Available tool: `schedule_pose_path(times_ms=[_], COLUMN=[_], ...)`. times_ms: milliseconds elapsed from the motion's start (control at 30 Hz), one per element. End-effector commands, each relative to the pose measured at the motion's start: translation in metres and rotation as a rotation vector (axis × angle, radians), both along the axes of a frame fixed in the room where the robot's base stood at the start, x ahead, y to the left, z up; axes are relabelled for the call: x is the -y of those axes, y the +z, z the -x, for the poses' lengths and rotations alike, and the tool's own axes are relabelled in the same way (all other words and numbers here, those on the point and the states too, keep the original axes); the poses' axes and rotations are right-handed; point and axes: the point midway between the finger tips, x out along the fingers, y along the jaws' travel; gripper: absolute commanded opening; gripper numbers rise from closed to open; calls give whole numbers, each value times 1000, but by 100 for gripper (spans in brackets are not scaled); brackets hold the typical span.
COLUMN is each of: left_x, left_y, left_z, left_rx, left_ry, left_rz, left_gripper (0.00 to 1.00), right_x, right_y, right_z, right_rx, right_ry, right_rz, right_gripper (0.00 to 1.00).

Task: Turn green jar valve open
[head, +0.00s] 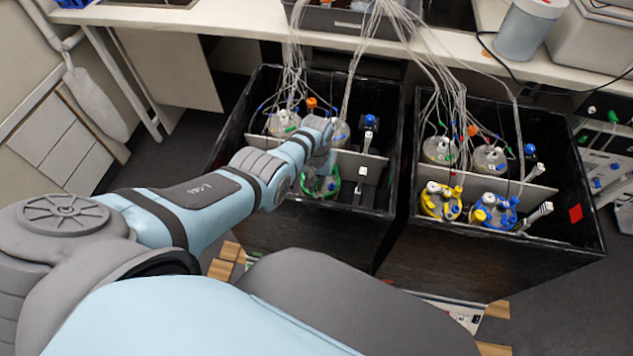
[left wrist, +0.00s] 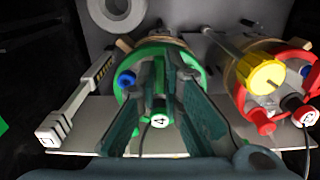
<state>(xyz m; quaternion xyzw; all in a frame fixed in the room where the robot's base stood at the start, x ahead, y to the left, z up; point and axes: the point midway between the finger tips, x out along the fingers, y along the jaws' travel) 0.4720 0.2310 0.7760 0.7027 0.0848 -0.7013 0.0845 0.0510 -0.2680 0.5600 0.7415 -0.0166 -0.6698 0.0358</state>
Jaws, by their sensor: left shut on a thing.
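The green-lidded jar (head: 321,191) sits in the left black box, partly covered by my left wrist in the head view. In the left wrist view, its green lid (left wrist: 130,68) lies under and around my fingers. My left gripper (left wrist: 166,62) reaches down over this jar, with its fingers close together at the tips. It is shut on a part of the lid, apparently the valve, which the fingers mostly hide. A white cap marked 4 (left wrist: 160,118) shows between the fingers. Whether the valve is turned cannot be seen. My right gripper is in neither view.
A red-lidded jar with a yellow knob (left wrist: 265,78) stands close beside the green one. A white-ended lever (left wrist: 65,128) lies on the other side. The right black box (head: 585,243) holds yellow-lidded (head: 440,203) and blue-lidded (head: 494,212) jars. Thin tubes hang above both boxes.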

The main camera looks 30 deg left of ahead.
Motion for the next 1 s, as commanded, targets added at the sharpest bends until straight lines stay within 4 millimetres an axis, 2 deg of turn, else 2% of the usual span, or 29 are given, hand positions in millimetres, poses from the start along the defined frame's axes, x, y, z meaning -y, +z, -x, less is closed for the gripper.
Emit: schedule_pose_path(times_ms=[33,100,533,667,833,1000], left_x=[1,1,1,0,0,0], left_y=[-2,-2,-2,4,28,77], left_z=[3,3,2,0,0,0], left_rx=[-7,-7,-6,-2,2,2], left_ry=[0,0,-1,-1,-1,-1], left_rz=[2,2,1,0,0,0], left_gripper=[11,19,19,19,19,19], right_x=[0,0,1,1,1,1], right_y=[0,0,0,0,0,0], right_z=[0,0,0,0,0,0], right_rx=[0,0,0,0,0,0], right_ry=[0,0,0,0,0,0], right_rz=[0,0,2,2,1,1], right_gripper=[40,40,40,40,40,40])
